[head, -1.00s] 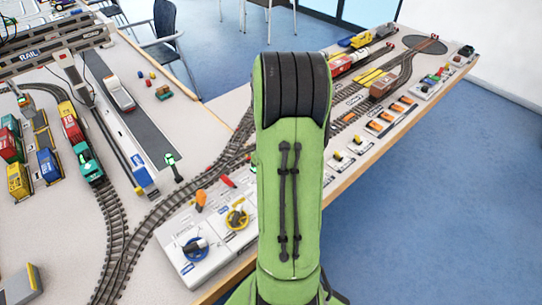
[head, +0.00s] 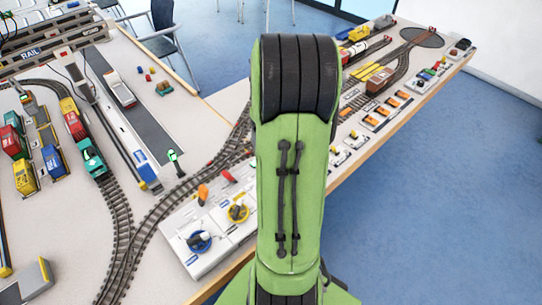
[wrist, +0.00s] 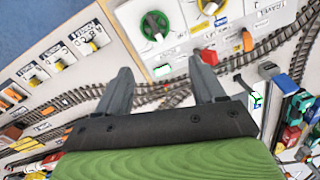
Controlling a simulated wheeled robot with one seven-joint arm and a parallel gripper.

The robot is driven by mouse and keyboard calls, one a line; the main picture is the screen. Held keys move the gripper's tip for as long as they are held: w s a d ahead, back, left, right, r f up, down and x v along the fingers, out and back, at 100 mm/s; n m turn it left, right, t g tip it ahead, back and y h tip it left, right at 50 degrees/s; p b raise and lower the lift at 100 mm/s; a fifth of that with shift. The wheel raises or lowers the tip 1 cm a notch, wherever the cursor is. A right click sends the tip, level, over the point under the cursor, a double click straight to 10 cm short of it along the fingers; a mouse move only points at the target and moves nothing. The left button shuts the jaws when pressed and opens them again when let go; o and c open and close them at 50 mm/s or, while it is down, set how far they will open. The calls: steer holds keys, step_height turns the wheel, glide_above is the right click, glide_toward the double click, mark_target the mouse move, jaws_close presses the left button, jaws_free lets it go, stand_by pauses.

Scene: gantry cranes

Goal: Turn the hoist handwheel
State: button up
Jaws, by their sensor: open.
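In the wrist view, my gripper (wrist: 160,68) is open, with nothing between its fingers. Ahead of it, on a pale control panel, is a round handwheel with a green rim (wrist: 155,25). The fingertips are apart from it in the picture. A second round control (wrist: 210,5) is cut off by the top edge. In the head view, a blue dial (head: 199,242) and a yellow dial (head: 238,213) sit on the front panel. My green arm hides my gripper and part of the panel there. I cannot read which wheel is labelled hoist.
An orange lever (head: 202,193) and a red lever (head: 228,176) stand behind the dials. Rail tracks (head: 135,235) curve past the panel. Wagons, a gantry crane (head: 50,50) and several switches (wrist: 85,42) surround it. Blue floor is clear at right.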

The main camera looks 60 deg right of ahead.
steer(key=o, duration=0.4)
steer(key=d+m+y, duration=0.1)
steer(key=m, duration=0.3)
steer(key=s+d+f+m+y, duration=0.1)
steer(key=d+m, duration=0.1)
steer(key=m, duration=0.2)
steer(key=d+m+y, duration=0.1)
steer(key=d+m, duration=0.1)
steer(key=m, duration=0.3)
steer(key=shift+s+d+f+t, duration=0.1)
steer(key=shift+s+f+t, duration=0.05)
steer(key=shift+s+t, duration=0.25)
steer(key=shift+c, duration=0.2)
steer(key=shift+m+y, duration=0.3)
steer(key=shift+m, duration=0.6)
steer(key=b+x, duration=0.5)
steer(key=x, duration=1)
steer(key=shift+s+f+b, duration=0.15)
steer(key=shift+f+b, duration=0.15)
steer(key=shift+f, duration=0.1)
steer(key=shift+c, duration=0.4)
steer(key=shift+r, duration=0.1)
steer(key=c, duration=1)
